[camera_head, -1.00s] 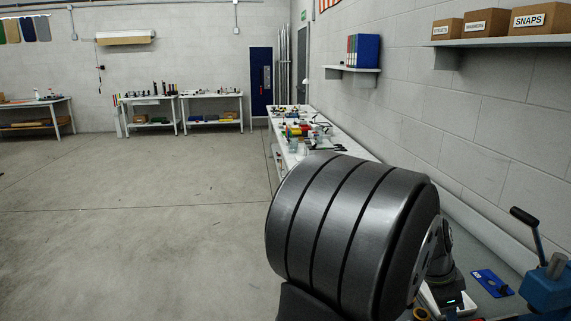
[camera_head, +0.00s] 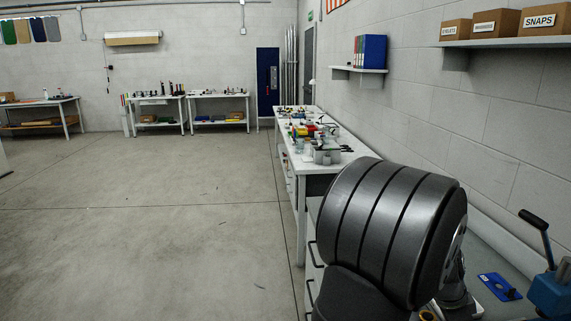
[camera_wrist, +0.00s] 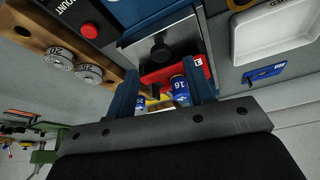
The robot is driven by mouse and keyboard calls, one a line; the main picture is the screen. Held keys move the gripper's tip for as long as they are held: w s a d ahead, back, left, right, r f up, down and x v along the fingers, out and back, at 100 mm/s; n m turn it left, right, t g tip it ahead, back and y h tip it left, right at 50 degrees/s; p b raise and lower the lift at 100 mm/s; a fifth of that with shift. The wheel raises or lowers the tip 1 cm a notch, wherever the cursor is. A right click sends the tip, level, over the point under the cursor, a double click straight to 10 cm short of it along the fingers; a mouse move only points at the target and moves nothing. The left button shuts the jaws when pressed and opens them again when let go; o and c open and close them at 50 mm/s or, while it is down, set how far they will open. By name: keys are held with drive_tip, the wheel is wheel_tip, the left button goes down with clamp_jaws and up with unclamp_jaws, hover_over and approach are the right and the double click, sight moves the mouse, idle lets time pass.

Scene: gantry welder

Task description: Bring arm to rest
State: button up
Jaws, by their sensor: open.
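In the wrist view my gripper (camera_wrist: 160,70) shows two blue fingers standing apart on a dark bar. Beyond and between them are a red block (camera_wrist: 198,74) and a blue cylinder (camera_wrist: 180,90) with a white number. I see nothing clearly pinched between the fingers. In the head view my large dark arm link fills the lower right and the gripper is hidden.
A long white bench (camera_head: 318,172) with small parts runs along the right wall. A blue press with a lever (camera_head: 548,290) and a blue plate (camera_head: 498,286) are at lower right. The wrist view shows a white tray (camera_wrist: 275,32) and a wooden rack (camera_wrist: 45,35). Floor at left is clear.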

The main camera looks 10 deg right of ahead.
drive_tip(key=x, duration=0.3)
drive_tip(key=shift+d+f, duration=0.1)
drive_tip(key=shift+f, duration=0.2)
drive_tip(key=shift+d+f, duration=0.2)
drive_tip(key=shift+d, duration=0.4)
drive_tip(key=shift+d+f, duration=0.15)
drive_tip(key=shift+d, duration=1.1)
drive_tip(key=shift+o, duration=0.2)
drive_tip(key=o, duration=1.1)
drive_tip(key=s+a+r+m+t, duration=0.2)
drive_tip(key=r+m, duration=0.6)
drive_tip(key=r, duration=0.1)
drive_tip(key=s+a+r+m+t, duration=0.1)
drive_tip(key=s+a+r+m, duration=0.2)
drive_tip(key=r+m, duration=0.55)
drive_tip(key=w+d+f+n, duration=0.1)
drive_tip(key=w+d+f, duration=0.1)
drive_tip(key=f, duration=0.5)
drive_tip(key=shift+d+f, duration=0.25)
drive_tip(key=shift+d, duration=0.65)
